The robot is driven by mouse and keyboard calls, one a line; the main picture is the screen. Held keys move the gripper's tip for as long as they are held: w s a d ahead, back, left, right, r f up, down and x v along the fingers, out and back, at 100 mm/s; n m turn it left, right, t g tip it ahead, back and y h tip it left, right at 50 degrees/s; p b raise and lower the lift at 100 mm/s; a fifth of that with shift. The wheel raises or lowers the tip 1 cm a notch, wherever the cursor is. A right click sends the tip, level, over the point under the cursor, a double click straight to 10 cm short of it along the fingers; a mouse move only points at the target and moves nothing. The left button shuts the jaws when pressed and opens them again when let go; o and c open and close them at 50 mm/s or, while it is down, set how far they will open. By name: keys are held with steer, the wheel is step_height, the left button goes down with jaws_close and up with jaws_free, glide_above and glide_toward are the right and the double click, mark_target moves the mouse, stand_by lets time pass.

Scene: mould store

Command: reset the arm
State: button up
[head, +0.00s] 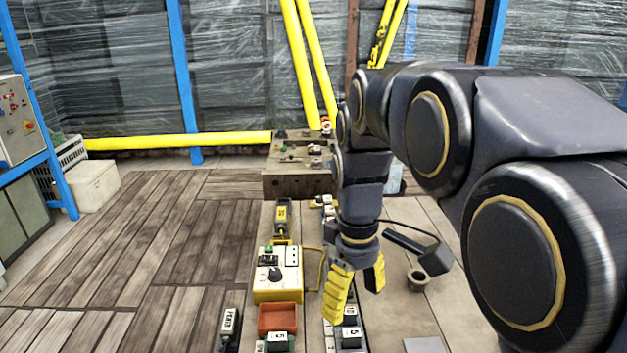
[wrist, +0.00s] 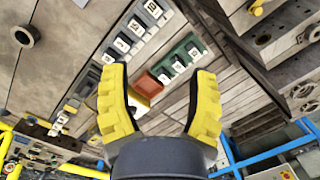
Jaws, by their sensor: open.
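My gripper (head: 354,304) hangs from my arm over the bench (head: 395,325), its two yellow fingers pointing down and spread apart. In the wrist view my gripper (wrist: 158,72) is also open, with nothing held between the fingers. Below it in that view are rows of grey and green blocks with white number labels. In the head view the fingers partly cover the labelled blocks (head: 350,336) near the front of the bench. Whether a fingertip touches anything below cannot be told.
Left of my gripper stand a yellow-and-white control box (head: 278,283) with a black knob and an orange tray (head: 278,318). A grey ring-shaped part (head: 418,281) lies to the right. A heavy block with fittings (head: 297,183) is behind. The wooden floor (head: 150,235) at left is clear.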

steer(key=s+d+f+m, duration=0.1)
steer(key=s+m, duration=0.3)
steer(key=s, duration=0.6)
steer(key=s+d+f+m, duration=0.1)
steer(key=s+f+m, duration=0.2)
steer(key=s, duration=0.7)
steer(key=shift+s+d+f+m+g, duration=0.35)
steer(key=shift+f+m+g, duration=0.05)
steer(key=shift+f, duration=0.3)
